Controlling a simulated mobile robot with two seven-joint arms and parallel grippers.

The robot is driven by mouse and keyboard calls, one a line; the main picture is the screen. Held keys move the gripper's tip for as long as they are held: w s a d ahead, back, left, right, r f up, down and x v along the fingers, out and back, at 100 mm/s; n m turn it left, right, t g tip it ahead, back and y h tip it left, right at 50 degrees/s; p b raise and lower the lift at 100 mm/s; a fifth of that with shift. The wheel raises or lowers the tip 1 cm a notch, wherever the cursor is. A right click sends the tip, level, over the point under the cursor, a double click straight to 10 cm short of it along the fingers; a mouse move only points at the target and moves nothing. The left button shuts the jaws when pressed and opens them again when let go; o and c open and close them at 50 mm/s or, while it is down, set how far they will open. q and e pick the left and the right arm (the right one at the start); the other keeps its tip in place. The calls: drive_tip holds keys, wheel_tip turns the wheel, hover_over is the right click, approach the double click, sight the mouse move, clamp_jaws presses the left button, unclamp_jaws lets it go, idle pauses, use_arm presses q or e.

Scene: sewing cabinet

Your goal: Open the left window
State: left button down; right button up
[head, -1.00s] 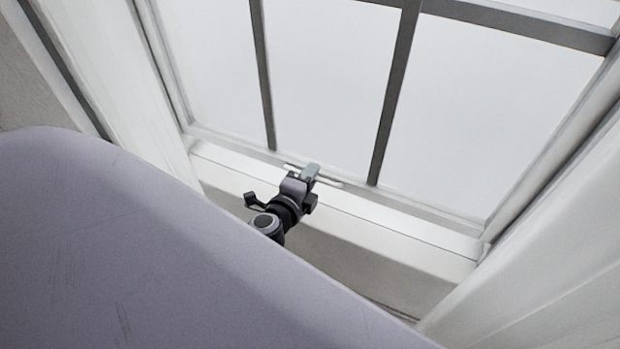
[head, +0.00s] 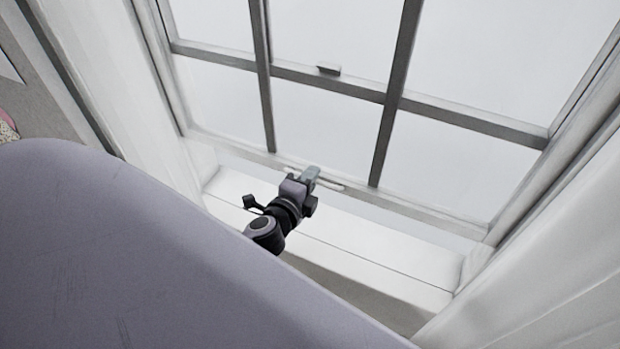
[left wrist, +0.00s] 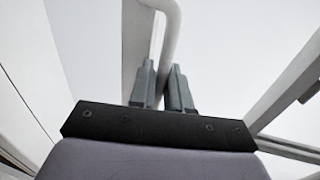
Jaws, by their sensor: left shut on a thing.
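The window's lower sash has grey bars and a bottom rail (head: 415,209), which stands above the white sill (head: 385,243) with a gap between them. A slim pale handle (head: 333,186) runs along the bottom rail. My left gripper (head: 312,173) is at the handle, near the middle of the rail, and is shut on it. In the left wrist view, the two grey fingers (left wrist: 165,88) stand on either side of the pale handle bar (left wrist: 172,28). The fingers hide part of the handle. My right gripper is not in view.
A crossbar with a small latch piece (head: 329,70) spans the window higher up. White curtains or panels stand at the left (head: 125,85) and right (head: 550,260) of the window. My own lavender body covers the lower left of the head view.

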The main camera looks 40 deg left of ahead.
use_arm(q)
drive_tip(key=shift+r, duration=0.4)
drive_tip(key=c, duration=1.3)
unclamp_jaws()
drive_tip(key=shift+c, duration=0.2)
drive_tip(key=shift+f, duration=0.15)
drive_tip(key=shift+s, duration=0.25)
drive_tip(key=v, duration=0.6)
drive_tip(key=shift+s, duration=0.3)
drive_tip(key=shift+d, duration=0.1)
drive_tip(key=s+d+f+n+g+h, duration=0.4)
drive_tip(key=s+d+f+n, duration=0.4)
drive_tip(key=s+f+n, duration=0.3)
drive_tip(key=n+g, duration=0.1)
drive_tip(key=n, duration=0.2)
drive_tip(key=shift+s+f+h, duration=0.2)
drive_tip(key=shift+s+h, duration=0.1)
drive_tip(key=shift+s, duration=0.1)
